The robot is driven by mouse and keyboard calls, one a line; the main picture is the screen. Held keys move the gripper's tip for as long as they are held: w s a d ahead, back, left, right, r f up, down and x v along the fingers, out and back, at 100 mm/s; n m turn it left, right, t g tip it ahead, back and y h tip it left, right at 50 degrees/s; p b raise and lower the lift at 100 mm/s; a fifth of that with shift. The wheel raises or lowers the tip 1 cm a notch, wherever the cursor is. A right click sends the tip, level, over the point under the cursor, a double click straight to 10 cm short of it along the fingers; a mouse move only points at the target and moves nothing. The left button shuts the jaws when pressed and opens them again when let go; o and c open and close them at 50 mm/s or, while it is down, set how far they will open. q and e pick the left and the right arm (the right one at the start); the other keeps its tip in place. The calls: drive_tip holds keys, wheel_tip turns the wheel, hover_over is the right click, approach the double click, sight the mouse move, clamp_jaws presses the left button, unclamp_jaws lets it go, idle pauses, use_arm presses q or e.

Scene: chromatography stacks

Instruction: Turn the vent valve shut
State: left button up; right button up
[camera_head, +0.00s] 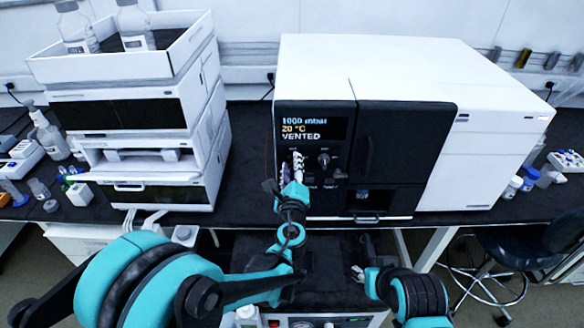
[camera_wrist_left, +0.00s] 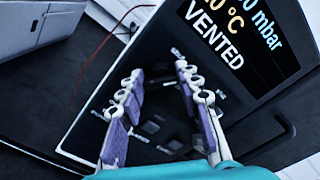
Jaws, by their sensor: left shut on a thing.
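The vent valve is on the dark control panel (camera_head: 315,122) of the white oven-like cabinet (camera_head: 400,62). My left gripper (camera_head: 297,160) is up against this panel below the display and shut on a dark knob, which I take to be the vent valve. Its fingers mostly hide the knob in the head view. In the left wrist view the two purple-padded fingers (camera_wrist_left: 160,75) stand on either side of a dark part of the panel. My right gripper (camera_head: 357,273) is low in front of the bench, away from the panel; its opening is too small to tell.
The display (camera_head: 312,129) reads 1000 mbar, 20 °C and VENTED. A second knob (camera_head: 323,158) sits just right of my left gripper. A white chromatography stack (camera_head: 135,115) with bottles on top stands to the left. A stool (camera_head: 535,250) is at the right.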

use_arm(q)
drive_tip(key=n, duration=0.3)
drive_tip(key=shift+f+n+b, duration=0.15)
drive_tip(key=shift+n+b, duration=0.2)
drive_tip(key=shift+n, duration=1.85)
drive_tip(key=o, duration=1.2)
drive_tip(key=shift+a, duration=0.1)
drive_tip(key=shift+c, duration=0.2)
drive_tip(key=s, duration=1.2)
